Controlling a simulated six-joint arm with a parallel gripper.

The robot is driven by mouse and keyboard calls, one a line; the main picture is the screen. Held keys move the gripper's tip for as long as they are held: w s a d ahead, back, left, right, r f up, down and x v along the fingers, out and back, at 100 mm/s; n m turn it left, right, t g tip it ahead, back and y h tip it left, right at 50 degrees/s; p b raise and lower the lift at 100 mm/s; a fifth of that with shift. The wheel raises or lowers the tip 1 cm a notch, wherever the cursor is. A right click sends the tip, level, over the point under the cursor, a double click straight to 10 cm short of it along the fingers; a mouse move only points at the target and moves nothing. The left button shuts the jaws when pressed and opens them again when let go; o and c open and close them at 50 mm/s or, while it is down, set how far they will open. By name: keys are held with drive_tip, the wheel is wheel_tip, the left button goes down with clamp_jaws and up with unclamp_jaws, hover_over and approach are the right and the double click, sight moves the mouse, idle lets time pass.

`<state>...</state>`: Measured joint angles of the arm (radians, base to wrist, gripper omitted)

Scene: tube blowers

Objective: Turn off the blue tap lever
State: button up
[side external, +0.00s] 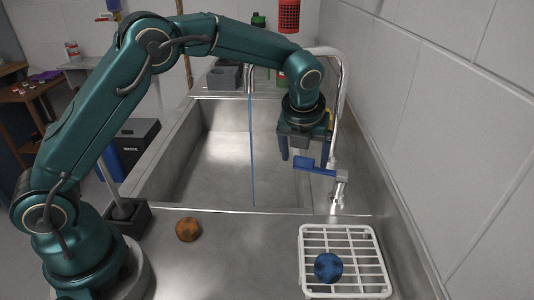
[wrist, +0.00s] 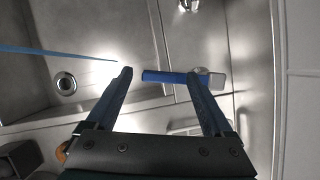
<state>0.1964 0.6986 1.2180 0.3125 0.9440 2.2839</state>
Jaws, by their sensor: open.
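A thin blue stream of water (side external: 252,150) falls from the spout into the sink. My gripper (side external: 304,156) points down just behind and above the lever. In the wrist view the lever (wrist: 163,77) lies between the fingertips, and the right finger overlaps its right part. My gripper (wrist: 160,73) is open and empty. I cannot tell whether a finger touches the lever.
A white rack (side external: 312,284) with a blue ball (side external: 328,267) stands at the front right. An orange-brown ball (side external: 188,229) lies on the metal counter. The grey wall (side external: 440,130) is close on the right. The sink basin (side external: 225,165) is clear apart from the stream.

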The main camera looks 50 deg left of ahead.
clamp_jaws()
drive_tip(key=shift+s+d+n+g+y, duration=0.25)
drive_tip(key=shift+s+d+n, duration=0.2)
drive_tip(key=shift+n, duration=0.4)
drive_tip(key=shift+s+d+n+g+y, duration=0.15)
drive_tip(key=shift+s+d+n+y, duration=0.25)
drive_tip(key=shift+n, duration=0.45)
drive_tip(key=shift+a, duration=0.1)
unclamp_jaws()
drive_tip(key=v, duration=0.5)
drive_tip(key=shift+r, duration=0.15)
drive_tip(key=shift+a, duration=0.1)
